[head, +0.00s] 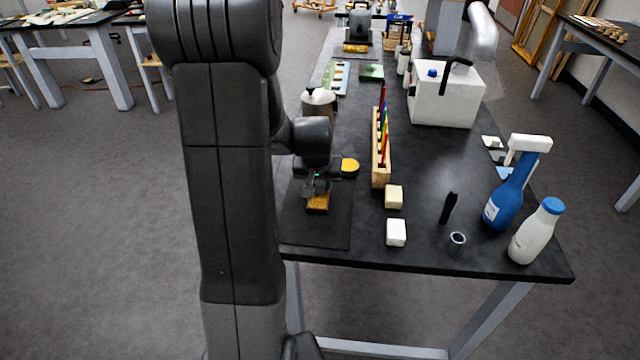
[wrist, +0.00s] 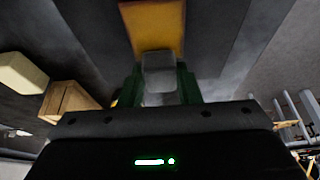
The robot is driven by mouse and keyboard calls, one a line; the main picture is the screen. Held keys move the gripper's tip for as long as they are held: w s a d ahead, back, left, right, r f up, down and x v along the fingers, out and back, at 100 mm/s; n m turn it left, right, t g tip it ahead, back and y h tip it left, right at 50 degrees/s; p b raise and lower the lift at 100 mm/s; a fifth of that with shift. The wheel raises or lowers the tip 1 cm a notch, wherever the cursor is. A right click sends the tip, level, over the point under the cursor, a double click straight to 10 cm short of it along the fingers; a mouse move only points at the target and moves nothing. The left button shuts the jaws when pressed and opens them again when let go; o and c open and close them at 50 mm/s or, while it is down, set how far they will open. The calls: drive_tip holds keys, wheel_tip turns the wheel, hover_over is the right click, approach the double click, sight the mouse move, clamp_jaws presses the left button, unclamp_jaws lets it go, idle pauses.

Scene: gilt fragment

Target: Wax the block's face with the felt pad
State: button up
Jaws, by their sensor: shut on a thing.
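The block with a golden-brown face (head: 317,204) sits on a dark mat (head: 318,232) near the table's front left. In the wrist view the block's face (wrist: 155,25) is just beyond my fingertips. My gripper (head: 317,186) is low at the block's far side in the head view. Its green-edged fingers (wrist: 160,84) are shut on a pale grey pad (wrist: 159,68), whose front end overlaps the block's near edge in the wrist view. I cannot tell if the pad touches the face. A round yellow-topped thing (head: 349,166), perhaps a wax tin, is behind and right.
A wooden rack with coloured sticks (head: 381,165) stands right of the mat. A cream block (head: 394,197) and a white block (head: 396,232) lie nearer. A lidded pot (head: 319,103) is behind my gripper.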

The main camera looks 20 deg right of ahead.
wheel_tip(320, 180, up, 4)
drive_tip(key=shift+s+a+f+p, duration=0.1)
drive_tip(key=shift+s+f+p, duration=0.1)
drive_tip(key=shift+p, duration=0.65)
drive_tip(key=shift+w+r+p, duration=0.2)
drive_tip(key=shift+r+p, duration=0.3)
drive_tip(key=shift+r, duration=0.1)
drive_tip(key=shift+s+r+p, duration=0.1)
drive_tip(key=shift+r+p, duration=0.85)
drive_tip(key=shift+r, duration=0.6)
